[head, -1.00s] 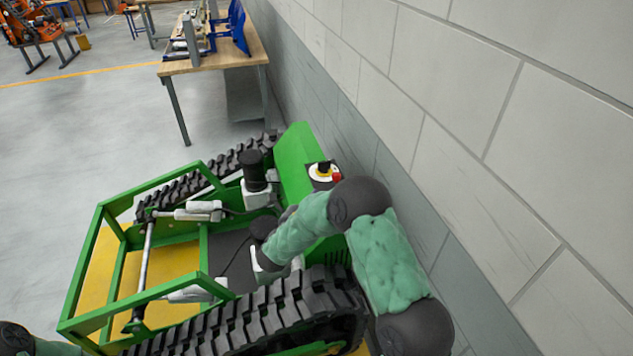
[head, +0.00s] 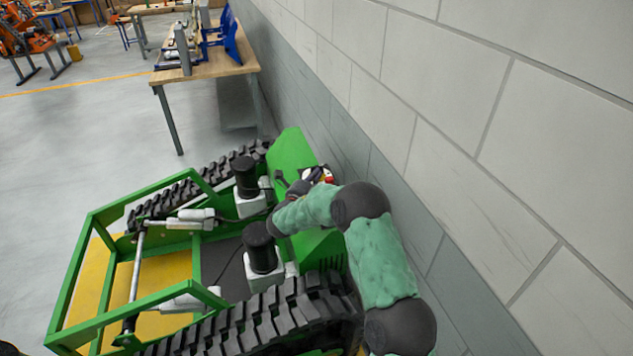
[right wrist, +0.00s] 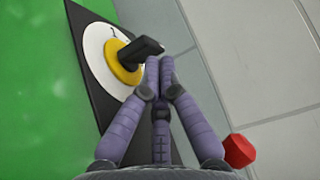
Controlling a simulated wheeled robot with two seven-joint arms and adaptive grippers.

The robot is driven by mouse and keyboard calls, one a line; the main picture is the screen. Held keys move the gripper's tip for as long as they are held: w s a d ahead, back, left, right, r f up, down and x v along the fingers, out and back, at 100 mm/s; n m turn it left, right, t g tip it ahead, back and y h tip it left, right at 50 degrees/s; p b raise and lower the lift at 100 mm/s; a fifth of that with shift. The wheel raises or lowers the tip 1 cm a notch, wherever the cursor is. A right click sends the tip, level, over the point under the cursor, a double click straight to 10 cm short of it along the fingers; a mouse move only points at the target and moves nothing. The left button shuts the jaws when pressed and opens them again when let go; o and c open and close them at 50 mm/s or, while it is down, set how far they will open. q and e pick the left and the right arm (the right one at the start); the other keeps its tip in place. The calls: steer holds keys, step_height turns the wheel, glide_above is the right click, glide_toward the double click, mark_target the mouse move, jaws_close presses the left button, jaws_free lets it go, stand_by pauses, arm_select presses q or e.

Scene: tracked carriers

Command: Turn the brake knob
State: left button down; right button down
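The brake knob (right wrist: 137,52) is a black lever on a yellow hub, over a white dial (right wrist: 95,51) and a black panel, in the right wrist view. In the head view the white dial (head: 312,174) sits on the green carrier and is partly covered by my right gripper (head: 308,182). In the right wrist view the fingertips of my right gripper (right wrist: 160,64) meet, with nothing seen between them. They are just beside the lever's free end; I cannot tell whether they touch it. My left gripper is out of view.
A red block-like part (right wrist: 239,151) sits right of the fingers in the right wrist view. The green tracked carrier (head: 293,152) stands close to the grey wall (head: 420,130). Two black cylinders (head: 246,176) rise inside its frame. A wooden table (head: 215,66) stands behind.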

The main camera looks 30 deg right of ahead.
mark_target(311, 169)
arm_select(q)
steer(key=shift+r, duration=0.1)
arm_select(e)
steer(key=shift+w+g, duration=0.15)
steer(key=shift+g, duration=0.15)
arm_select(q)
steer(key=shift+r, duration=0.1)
arm_select(e)
steer(key=shift+w+a+m+h, duration=0.1)
steer(key=shift+w+m+h, duration=0.2)
steer(key=shift+m, duration=0.1)
